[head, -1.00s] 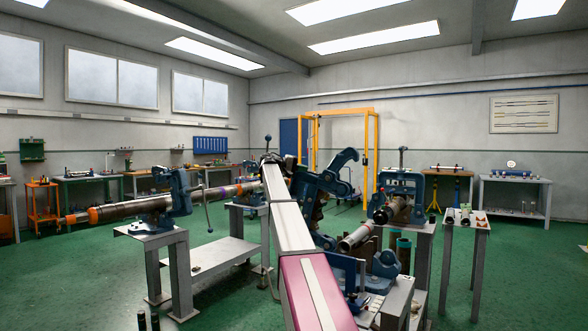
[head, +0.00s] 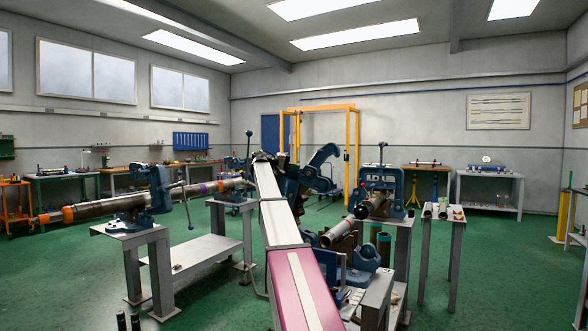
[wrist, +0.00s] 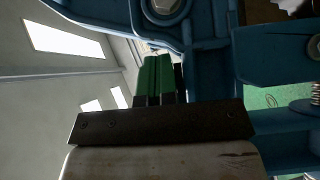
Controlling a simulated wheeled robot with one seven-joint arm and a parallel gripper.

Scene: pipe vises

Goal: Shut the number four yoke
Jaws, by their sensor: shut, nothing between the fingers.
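In the head view a blue yoke (head: 322,160) with a hooked end stands raised above its vise, just right of the end of my arm. I cannot read any number on it, so I cannot tell whether it is number four. My gripper shows in the wrist view (wrist: 157,75), its green and black fingers shut together and empty. Blue castings (wrist: 210,55) lie close beside and above the fingers; I cannot tell whether they touch. In the head view my arm hides the gripper and part of the vise.
A blue vise (head: 138,200) holds a long pipe (head: 95,207) on the left bench. Another blue vise (head: 383,188) stands to the right with a pipe (head: 338,232) in front. A small table (head: 440,212) is further right. Green floor is open at the far right.

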